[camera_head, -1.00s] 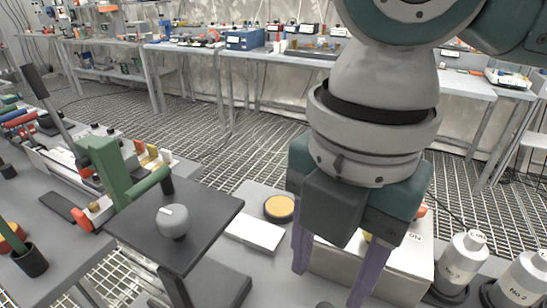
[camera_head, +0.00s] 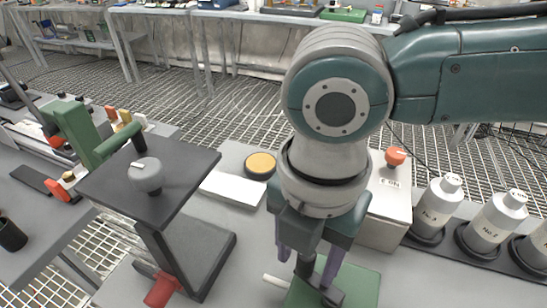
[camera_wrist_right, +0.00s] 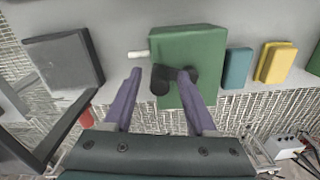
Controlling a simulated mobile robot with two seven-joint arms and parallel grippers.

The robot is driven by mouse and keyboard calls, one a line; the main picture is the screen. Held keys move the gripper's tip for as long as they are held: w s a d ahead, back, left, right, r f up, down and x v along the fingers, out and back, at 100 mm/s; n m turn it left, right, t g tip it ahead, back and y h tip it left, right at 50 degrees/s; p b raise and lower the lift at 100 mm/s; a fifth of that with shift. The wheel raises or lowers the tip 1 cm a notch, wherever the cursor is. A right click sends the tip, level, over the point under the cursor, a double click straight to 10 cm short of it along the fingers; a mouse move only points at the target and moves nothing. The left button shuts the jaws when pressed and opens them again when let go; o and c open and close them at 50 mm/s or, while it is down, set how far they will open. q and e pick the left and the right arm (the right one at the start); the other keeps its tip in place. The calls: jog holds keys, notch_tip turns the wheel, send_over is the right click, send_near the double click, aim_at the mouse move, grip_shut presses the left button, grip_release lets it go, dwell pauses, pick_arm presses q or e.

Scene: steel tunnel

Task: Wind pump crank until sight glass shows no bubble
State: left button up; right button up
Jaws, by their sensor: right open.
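A green block (camera_head: 362,285), apparently the pump, sits at the front edge of the head view, partly cut off. A dark crank (camera_head: 328,293) with an upright black handle lies on it, partly hidden by my gripper. My right gripper (camera_head: 307,262) points down over it, open. In the right wrist view, the open purple fingers (camera_wrist_right: 160,75) stand on either side of the black crank handle (camera_wrist_right: 160,84); contact cannot be told. A pale stub (camera_head: 275,281) sticks out of the block's left side. I cannot make out a sight glass or bubble. My left gripper is not in view.
A dark raised platform (camera_head: 185,185) with a grey knob (camera_head: 146,174) stands to the left. A pale box with an orange knob (camera_head: 396,156) is behind right. Labelled grey cylinders (camera_head: 437,208) stand at the right. A yellow-topped disc (camera_head: 260,164) lies behind.

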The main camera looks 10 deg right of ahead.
jog(key=shift+c, duration=0.3)
grip_shut()
jog(key=shift+r, duration=0.1)
jog(key=m+p, duration=0.1)
jog(key=d+m+p, duration=0.1)
jog(key=m+p, duration=0.1)
jog(key=shift+w+d+r, duration=0.1)
jog(key=shift+w+r, duration=0.05)
jog(key=shift+w, duration=0.15)
jog(key=m+p, duration=0.1)
jog(key=m, duration=0.1)
jog(key=d+m+p, duration=0.1)
jog(key=m, duration=0.1)
jog(key=shift+w+d+p, duration=0.1)
jog(key=shift+d+p, duration=0.1)
jog(key=shift+p, duration=0.2)
jog(key=m+p, duration=0.1)
jog(key=d+m+p, duration=0.1)
jog(key=m, duration=0.2)
jog(key=shift+d+p, duration=0.3)
jog(key=shift+p, duration=0.1)
jog(key=shift+s+d+m+p, duration=0.2)
jog(key=shift+m+p, duration=0.2)
jog(key=shift+m, duration=0.3)
jog(key=shift+s+d+m+p, duration=0.1)
jog(key=shift+d+m+p, duration=0.2)
jog(key=shift+m, duration=0.4)
jog(key=shift+f, duration=0.2)
